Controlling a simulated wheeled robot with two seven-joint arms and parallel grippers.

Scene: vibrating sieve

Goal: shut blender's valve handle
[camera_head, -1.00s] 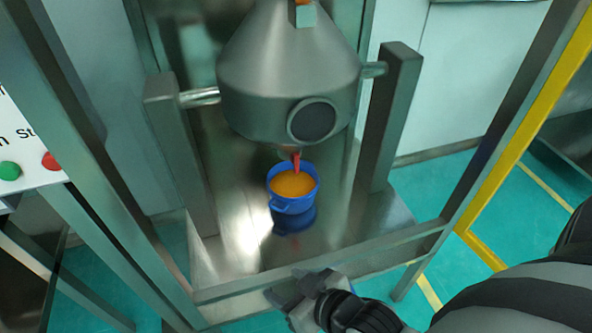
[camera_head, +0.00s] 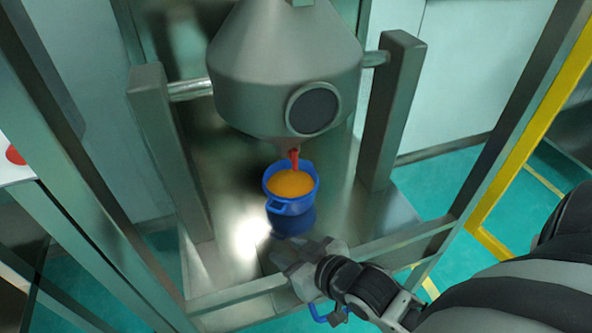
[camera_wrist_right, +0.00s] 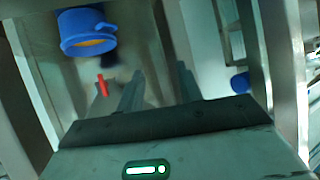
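The blender (camera_head: 285,60) is a grey cone-shaped vessel held between two metal posts. Its red valve handle (camera_head: 294,158) hangs at the bottom outlet, just above a blue pot (camera_head: 290,206) with orange contents. In the right wrist view the red handle (camera_wrist_right: 102,84) shows left of the fingers, near the blue pot (camera_wrist_right: 75,40). My right gripper (camera_head: 282,252) is in front of and below the pot, apart from pot and handle. Its two fingers stand apart and empty in the right wrist view (camera_wrist_right: 159,80). My left gripper is out of view.
A metal front bar (camera_head: 235,295) of the frame runs beneath my right gripper. Upright posts (camera_head: 385,110) stand either side of the blender. Another blue object (camera_head: 328,314) is partly hidden below my right wrist. The metal platform around the pot is mostly clear.

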